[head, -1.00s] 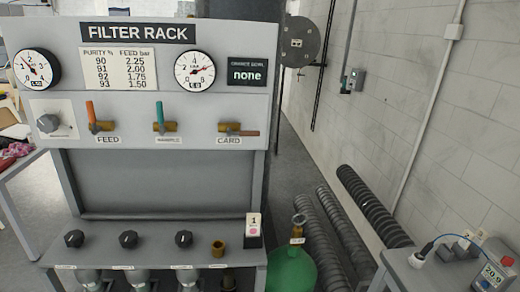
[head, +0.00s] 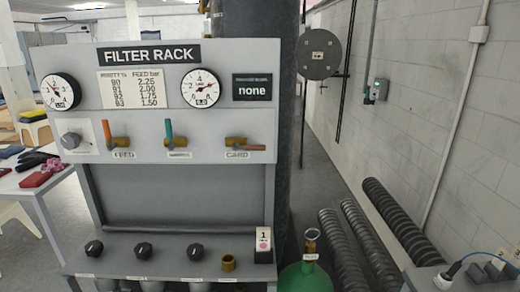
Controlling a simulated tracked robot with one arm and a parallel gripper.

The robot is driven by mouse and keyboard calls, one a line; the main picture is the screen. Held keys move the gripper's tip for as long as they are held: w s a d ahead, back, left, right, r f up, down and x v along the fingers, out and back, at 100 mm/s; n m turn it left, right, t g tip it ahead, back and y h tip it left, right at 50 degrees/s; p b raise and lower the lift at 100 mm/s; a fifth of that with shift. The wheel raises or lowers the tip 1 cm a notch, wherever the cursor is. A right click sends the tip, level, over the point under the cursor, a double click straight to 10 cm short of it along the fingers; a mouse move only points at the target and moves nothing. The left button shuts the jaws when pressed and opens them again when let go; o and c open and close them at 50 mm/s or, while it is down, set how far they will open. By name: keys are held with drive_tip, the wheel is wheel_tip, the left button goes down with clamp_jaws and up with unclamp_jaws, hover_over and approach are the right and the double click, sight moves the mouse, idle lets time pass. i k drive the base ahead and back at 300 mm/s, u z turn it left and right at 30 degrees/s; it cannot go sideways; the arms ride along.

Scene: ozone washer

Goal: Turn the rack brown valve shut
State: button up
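The filter rack (head: 190,220) stands at left centre in the head view. Three lever valves sit in a row on its upper panel. The brown valve (head: 250,148) is the rightmost, above a label that seems to read CARD. Its brown lever lies about level and points right, in line with its brass body. The orange-handled valve (head: 108,133) above FEED and the teal-handled valve (head: 169,133) in the middle have their levers upright. My gripper is not in view, and nothing touches the valves.
Two dial gauges (head: 60,91) (head: 201,88) and a small display reading "none" (head: 252,87) sit above the valves. Black knobs (head: 143,250) line the lower shelf. A green cylinder (head: 305,278) and ribbed hoses (head: 405,230) stand right of the rack. A grey wall closes the right side.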

sight(236, 147)
drive_tip(key=z, duration=0.05)
drive_tip(key=i, duration=1)
drive_tip(key=u, duration=0.05)
